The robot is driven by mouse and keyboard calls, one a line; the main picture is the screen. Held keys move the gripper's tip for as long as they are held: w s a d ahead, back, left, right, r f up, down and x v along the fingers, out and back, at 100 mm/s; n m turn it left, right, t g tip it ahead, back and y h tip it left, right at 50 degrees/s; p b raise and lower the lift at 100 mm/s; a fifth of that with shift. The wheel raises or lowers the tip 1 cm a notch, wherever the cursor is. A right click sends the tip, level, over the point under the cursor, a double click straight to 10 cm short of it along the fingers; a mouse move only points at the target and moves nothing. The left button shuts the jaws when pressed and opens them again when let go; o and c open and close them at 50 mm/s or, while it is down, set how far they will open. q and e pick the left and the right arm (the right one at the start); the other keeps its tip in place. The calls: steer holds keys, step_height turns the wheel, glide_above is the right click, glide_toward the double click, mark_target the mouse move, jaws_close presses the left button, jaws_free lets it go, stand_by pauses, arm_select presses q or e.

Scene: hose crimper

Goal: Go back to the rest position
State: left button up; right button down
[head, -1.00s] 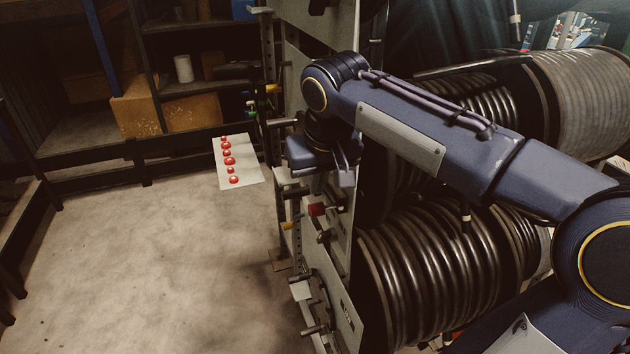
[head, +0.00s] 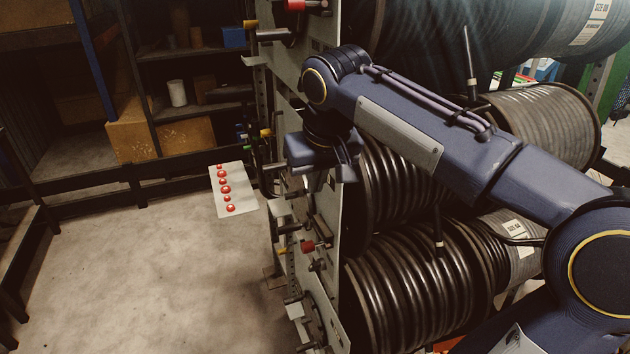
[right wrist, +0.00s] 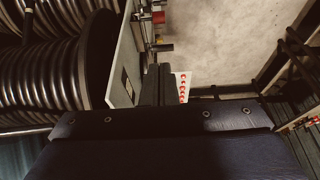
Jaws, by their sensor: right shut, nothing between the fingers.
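My right arm reaches in from the right of the head view, bent, with its right gripper (head: 343,168) hanging down beside the hose rack's pale upright plate (head: 325,225). In the right wrist view my right gripper (right wrist: 157,85) has its dark fingers together, with nothing between them. The hand's dark body fills the bottom of that view. My left gripper and left arm are in neither view.
Large reels of black hose (head: 420,290) fill the rack behind and under my right arm. A white panel with red domes (head: 233,190) stands left of the rack. Shelves with a cardboard box (head: 133,138) stand at the back left. The concrete floor (head: 150,275) is clear.

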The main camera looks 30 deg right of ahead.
stand_by(0.3)
steer(key=s+a+f+t+y+b, duration=0.1)
steer(key=s+a+f, duration=0.3)
steer(key=s+f, duration=0.4)
steer(key=s+a+f+n+y+b, duration=0.1)
steer(key=s+a+f+y+b, duration=0.2)
steer(key=f, duration=1)
steer(key=s+a, duration=0.2)
steer(key=s, duration=0.3)
steer(key=shift+s+a+f+t+y, duration=0.2)
steer(key=shift+s+t+y, duration=0.1)
steer(key=shift+s+t, duration=0.1)
steer(key=c, duration=2.1)
jaws_free()
